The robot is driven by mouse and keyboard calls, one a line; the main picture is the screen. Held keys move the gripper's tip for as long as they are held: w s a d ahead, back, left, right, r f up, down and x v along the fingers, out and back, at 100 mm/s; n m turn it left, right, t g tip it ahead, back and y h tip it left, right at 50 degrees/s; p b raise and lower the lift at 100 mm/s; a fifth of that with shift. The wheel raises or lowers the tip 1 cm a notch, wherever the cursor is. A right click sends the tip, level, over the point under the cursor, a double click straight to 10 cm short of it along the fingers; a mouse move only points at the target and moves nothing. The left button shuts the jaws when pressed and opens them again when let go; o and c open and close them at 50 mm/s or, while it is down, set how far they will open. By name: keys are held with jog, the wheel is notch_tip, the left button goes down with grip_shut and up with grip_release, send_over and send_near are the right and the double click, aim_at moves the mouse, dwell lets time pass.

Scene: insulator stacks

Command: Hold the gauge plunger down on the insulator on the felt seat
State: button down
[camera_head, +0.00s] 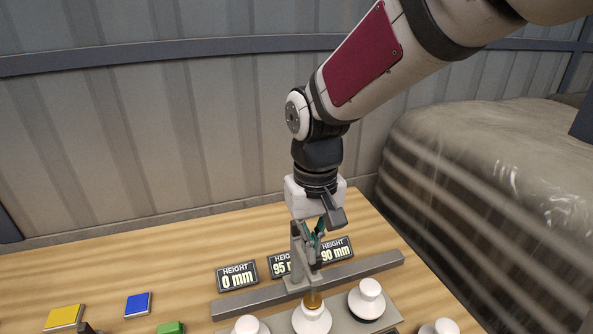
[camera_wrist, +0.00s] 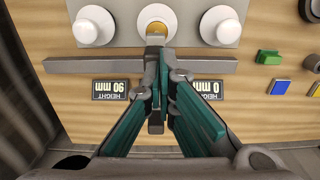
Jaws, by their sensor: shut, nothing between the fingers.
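My gripper (camera_head: 317,240) points down at the top of the grey gauge stand (camera_head: 297,262), its fingers shut with nothing between them. In the wrist view the closed fingertips (camera_wrist: 160,52) overlap the gauge arm; I cannot tell whether they touch it. The brass plunger (camera_head: 314,299) stands over the middle white insulator (camera_head: 311,321) and meets its top in the picture; whether it is pressed is unclear. It also shows in the wrist view (camera_wrist: 157,30). The felt seat cannot be made out for certain.
A long grey bar (camera_head: 240,302) runs behind the insulators. Three displays read 0 mm (camera_head: 237,276), 95 mm (camera_head: 281,265), partly covered, and 90 mm (camera_head: 336,250). Yellow (camera_head: 64,317), blue (camera_head: 138,304) and green (camera_head: 170,328) blocks lie left. More insulators (camera_head: 246,325) stand at the front edge.

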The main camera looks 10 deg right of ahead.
notch_tip(320, 180, up, 13)
dwell(0.3)
jog(key=shift+s+r, duration=0.1)
jog(key=shift+s, duration=0.05)
jog(key=s+d+f+m+t, duration=0.1)
jog(key=s+d+t, duration=0.4)
jog(key=s+d, duration=0.5)
jog(key=shift+s+d+f+m+t, duration=0.15)
jog(key=shift+s+d+m+t, duration=0.35)
jog(key=shift+s, duration=0.6)
